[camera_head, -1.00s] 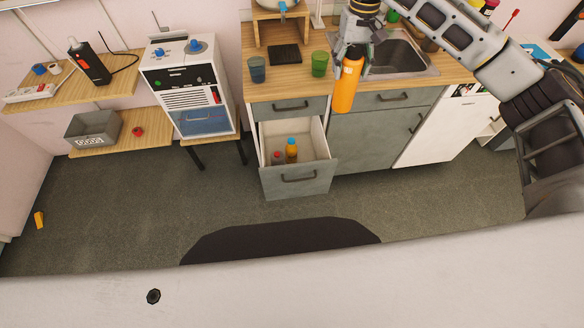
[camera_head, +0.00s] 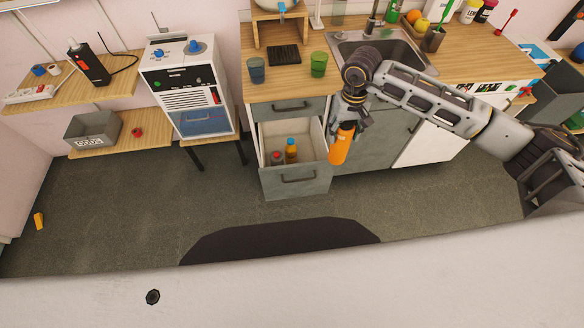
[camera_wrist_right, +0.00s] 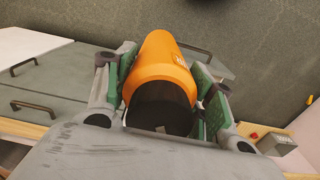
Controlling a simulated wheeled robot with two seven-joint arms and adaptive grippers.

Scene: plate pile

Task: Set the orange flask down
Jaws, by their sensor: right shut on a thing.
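The orange flask (camera_head: 342,146) is in my right gripper (camera_head: 348,124), which is shut on its upper part. The flask hangs slightly tilted, in front of the cabinet and just right of the open drawer (camera_head: 318,178). In the right wrist view the orange flask (camera_wrist_right: 162,65) fills the space between the green-padded fingers of the gripper (camera_wrist_right: 164,92), its dark end toward the camera. The open drawer holds an orange bottle with a blue cap (camera_head: 291,152) and a small red-topped item (camera_head: 276,157). My left gripper is not in view.
The wooden counter (camera_head: 285,88) carries a blue cup (camera_head: 256,70), a green cup (camera_head: 318,64) and a black mat (camera_head: 284,54). The sink (camera_head: 400,52) is behind my right arm. A white appliance (camera_head: 185,85) stands left of the drawer.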

